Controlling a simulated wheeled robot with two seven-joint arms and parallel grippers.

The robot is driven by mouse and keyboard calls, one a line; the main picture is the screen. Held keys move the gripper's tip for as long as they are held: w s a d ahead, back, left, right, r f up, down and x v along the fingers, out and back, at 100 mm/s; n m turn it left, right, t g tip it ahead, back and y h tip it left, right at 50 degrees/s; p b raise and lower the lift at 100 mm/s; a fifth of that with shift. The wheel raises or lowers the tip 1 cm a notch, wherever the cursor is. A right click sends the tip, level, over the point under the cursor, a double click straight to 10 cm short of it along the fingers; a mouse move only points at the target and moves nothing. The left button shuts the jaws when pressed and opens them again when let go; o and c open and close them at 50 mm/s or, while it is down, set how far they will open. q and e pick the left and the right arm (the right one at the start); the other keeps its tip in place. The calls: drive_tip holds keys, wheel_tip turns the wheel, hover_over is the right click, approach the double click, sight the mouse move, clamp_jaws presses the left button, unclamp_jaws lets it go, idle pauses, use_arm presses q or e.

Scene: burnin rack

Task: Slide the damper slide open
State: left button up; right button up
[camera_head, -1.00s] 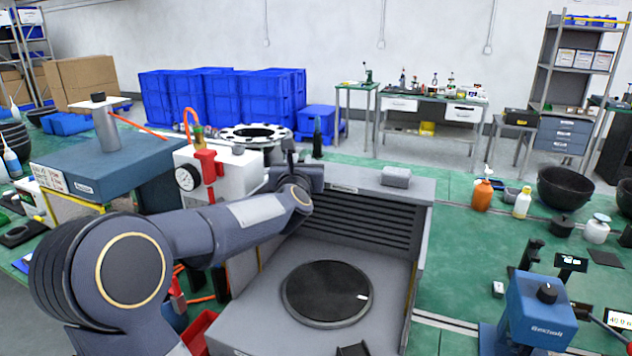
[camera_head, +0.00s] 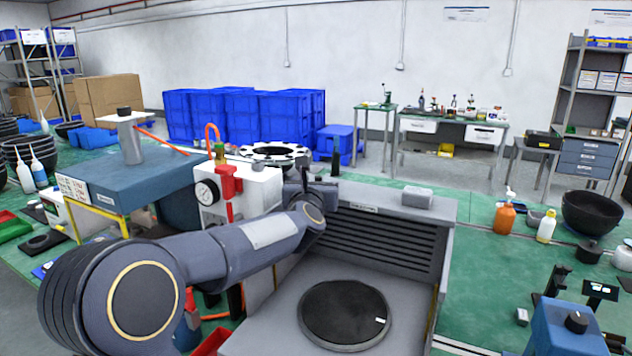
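The grey burn-in rack (camera_head: 262,338) stands in front of me, with a black louvred panel (camera_head: 385,240) at its back and a round black plate (camera_head: 344,313) on its floor. A small grey block (camera_head: 417,197) sits on its top edge, right of centre; it may be the damper slide, but I cannot tell for sure. My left gripper (camera_head: 306,184) is at the top left corner of the back panel, left of the block and apart from it. My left wrist partly hides it, and its fingers are too small to read. My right gripper is out of view.
A blue-topped bench (camera_head: 110,170) is further left. A blue device (camera_head: 565,330) stands at lower right.

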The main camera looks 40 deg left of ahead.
use_arm(q)
drive_tip(key=b+v, duration=0.1)
drive_tip(key=v, duration=0.6)
idle(0.4)
